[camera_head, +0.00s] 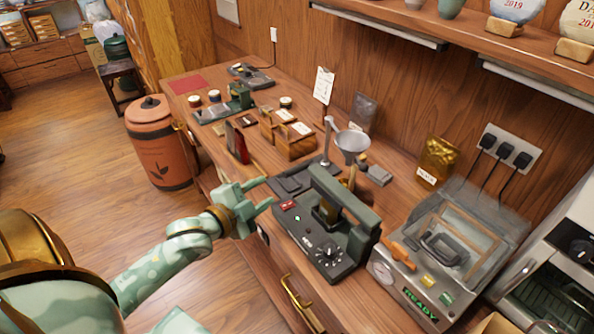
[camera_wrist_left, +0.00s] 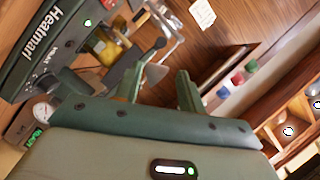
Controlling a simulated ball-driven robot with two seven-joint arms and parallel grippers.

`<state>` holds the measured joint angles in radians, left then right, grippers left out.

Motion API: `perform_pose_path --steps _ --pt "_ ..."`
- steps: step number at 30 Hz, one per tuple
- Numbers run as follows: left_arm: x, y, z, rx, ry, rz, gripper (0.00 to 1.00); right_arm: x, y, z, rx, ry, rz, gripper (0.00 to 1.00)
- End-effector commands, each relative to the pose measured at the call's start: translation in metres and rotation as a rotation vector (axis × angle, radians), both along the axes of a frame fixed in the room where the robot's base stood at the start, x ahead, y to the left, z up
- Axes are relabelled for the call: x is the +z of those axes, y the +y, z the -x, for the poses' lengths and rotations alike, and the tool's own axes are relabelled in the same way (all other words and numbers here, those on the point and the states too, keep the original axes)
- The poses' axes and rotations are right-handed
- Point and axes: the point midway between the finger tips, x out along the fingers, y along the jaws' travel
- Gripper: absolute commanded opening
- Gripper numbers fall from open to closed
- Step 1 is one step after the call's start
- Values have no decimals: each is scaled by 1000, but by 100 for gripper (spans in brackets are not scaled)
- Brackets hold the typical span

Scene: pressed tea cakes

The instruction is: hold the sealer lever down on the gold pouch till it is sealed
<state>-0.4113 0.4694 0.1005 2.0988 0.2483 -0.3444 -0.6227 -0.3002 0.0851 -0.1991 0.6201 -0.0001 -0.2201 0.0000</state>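A gold pouch (camera_head: 327,211) shows partly under the lever, mostly hidden. In the left wrist view the sealer (camera_wrist_left: 45,50) is at upper left with a lit green light, and the gold pouch (camera_wrist_left: 104,48) is beside it. My left gripper (camera_head: 268,195) is open and empty, left of the sealer and apart from the lever. My right gripper is not in view.
A vacuum machine (camera_head: 420,270) with a READY display stands right of the sealer. Another gold pouch (camera_head: 439,158) stands at the wall. A funnel (camera_head: 352,143) on a stand is behind the sealer. Wooden boxes (camera_head: 290,138) crowd the counter farther left.

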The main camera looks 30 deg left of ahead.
Motion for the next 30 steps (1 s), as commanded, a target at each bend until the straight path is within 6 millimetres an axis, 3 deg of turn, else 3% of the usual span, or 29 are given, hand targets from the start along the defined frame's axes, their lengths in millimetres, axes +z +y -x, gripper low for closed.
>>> perform_pose_path --steps 5,15,21,30 --pt "-9 -3 -43 1 -4 2 40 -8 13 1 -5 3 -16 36" --pt "-27 -7 -119 1 -1 2 40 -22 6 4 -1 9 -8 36" --pt "-31 -8 -138 1 1 3 40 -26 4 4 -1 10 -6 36" --pt "-31 -9 -141 1 0 3 40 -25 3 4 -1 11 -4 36"
